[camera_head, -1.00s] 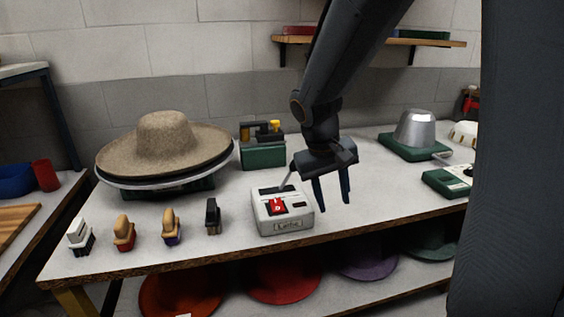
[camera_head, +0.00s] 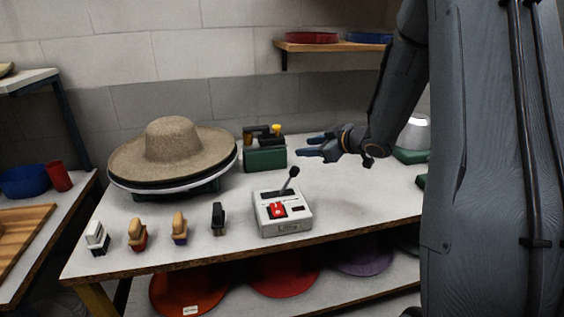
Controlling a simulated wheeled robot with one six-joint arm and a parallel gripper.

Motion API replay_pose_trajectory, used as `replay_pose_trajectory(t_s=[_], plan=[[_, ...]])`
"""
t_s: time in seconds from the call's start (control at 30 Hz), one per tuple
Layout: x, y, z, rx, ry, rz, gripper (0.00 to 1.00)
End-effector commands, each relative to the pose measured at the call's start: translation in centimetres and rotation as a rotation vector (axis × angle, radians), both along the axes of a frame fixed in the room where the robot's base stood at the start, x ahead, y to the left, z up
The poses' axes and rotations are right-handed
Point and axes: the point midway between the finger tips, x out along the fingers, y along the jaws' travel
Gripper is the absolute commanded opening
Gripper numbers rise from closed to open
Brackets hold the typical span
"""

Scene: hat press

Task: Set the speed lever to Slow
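The white control box (camera_head: 270,219) sits near the table's front edge. A lever (camera_head: 289,181) with a dark knob rises from its top and leans to the right and back. A red switch (camera_head: 279,210) is on the box's top face. The markings on the box are too small to read, so I cannot tell which speed the lever points to. My gripper (camera_head: 308,145) is above and behind the lever, apart from it. Its fingers point left, with a gap between them and nothing held.
A straw hat (camera_head: 172,148) rests on a round brim form at the left. A green machine (camera_head: 265,157) stands behind the box. Several brushes (camera_head: 180,229) line the front left. The table right of the box is clear. A wall shelf (camera_head: 335,46) is above.

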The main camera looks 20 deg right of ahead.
Motion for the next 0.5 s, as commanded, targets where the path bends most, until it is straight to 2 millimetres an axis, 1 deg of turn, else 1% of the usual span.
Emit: replay_pose_trajectory(t_s=[0.1, 0.2, 0.37, 0.4, 0.43, 0.5], plan=[[-1.8, 0.6, 1.8, 0.089, -0.096, 0.148, 0.39], [-3.7, 1.1, 3.3, 0.164, -0.167, 0.258, 0.39], [-7.2, 1.3, 5.4, 0.282, -0.255, 0.401, 0.39], [-7.9, 1.8, 4.5, 0.337, -0.241, 0.405, 0.39], [-8.1, 2.5, 2.9, 0.401, -0.197, 0.377, 0.39], [-8.8, 3.5, 0.6, 0.518, -0.122, 0.329, 0.39]])
